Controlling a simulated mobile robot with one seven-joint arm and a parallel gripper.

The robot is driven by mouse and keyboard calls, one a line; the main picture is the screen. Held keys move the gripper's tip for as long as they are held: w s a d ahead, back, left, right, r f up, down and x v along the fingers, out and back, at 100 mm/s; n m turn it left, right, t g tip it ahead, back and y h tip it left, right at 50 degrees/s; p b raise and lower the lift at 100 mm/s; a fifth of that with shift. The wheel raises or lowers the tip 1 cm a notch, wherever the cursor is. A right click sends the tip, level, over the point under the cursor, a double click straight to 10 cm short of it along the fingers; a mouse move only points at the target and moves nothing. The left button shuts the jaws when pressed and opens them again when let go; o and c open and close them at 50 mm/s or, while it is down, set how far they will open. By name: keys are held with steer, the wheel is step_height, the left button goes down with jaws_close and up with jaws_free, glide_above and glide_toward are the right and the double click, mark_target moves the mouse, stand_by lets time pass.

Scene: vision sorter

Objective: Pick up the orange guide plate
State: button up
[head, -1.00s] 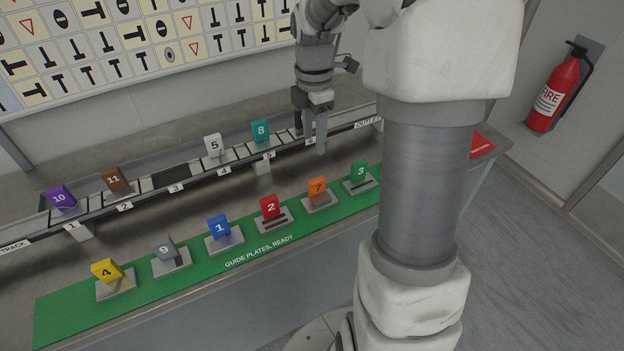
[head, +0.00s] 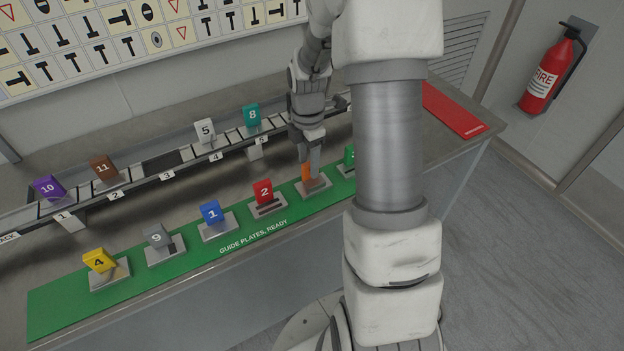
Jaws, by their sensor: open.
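The orange guide plate (head: 306,173) stands on its grey base (head: 316,188) on the green mat, between the red plate 2 and the green plate 3. My gripper (head: 309,166) is open and lowered at the orange plate, with its fingers pointing down. A finger covers part of the plate and hides its number. I cannot tell whether the fingers touch it or stand fully on both sides of it.
On the green mat (head: 185,273) stand red plate 2 (head: 263,192), mostly hidden green plate 3 (head: 349,155), blue plate 1 (head: 211,212), grey plate 9 (head: 157,236) and yellow plate 4 (head: 98,260). The track (head: 133,182) behind holds several plates. A red mat (head: 452,109) lies right.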

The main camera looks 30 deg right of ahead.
steer(key=f, duration=0.4)
steer(key=shift+d+f, duration=0.1)
steer(key=shift+d, duration=0.1)
jaws_close()
